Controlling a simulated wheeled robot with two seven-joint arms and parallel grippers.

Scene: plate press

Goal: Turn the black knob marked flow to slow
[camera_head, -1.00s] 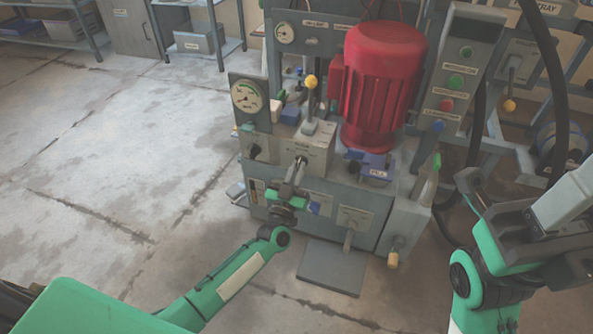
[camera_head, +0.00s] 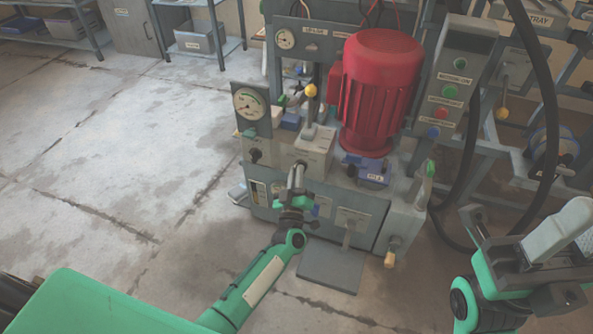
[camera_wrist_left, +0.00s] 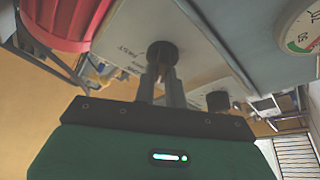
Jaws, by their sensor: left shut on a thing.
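The black flow knob (camera_wrist_left: 161,54) sits on the press's pale front panel, beside printed lettering that includes "FAST", in the left wrist view. My left gripper (camera_wrist_left: 161,78) is shut on this knob, with its two fingers pointing at the panel. In the head view my left gripper (camera_head: 297,177) reaches the front of the press's control block (camera_head: 315,143), and its fingers mostly hide the knob. My right gripper (camera_head: 474,220) is at the right, away from the press, and its finger opening is unclear.
A second black knob (camera_head: 256,155) is left of the gripper, below a round gauge (camera_head: 250,104). A yellow-topped lever (camera_head: 311,91) and a red motor (camera_head: 380,92) stand above. A button box (camera_head: 452,90) is at right. Floor at left is clear.

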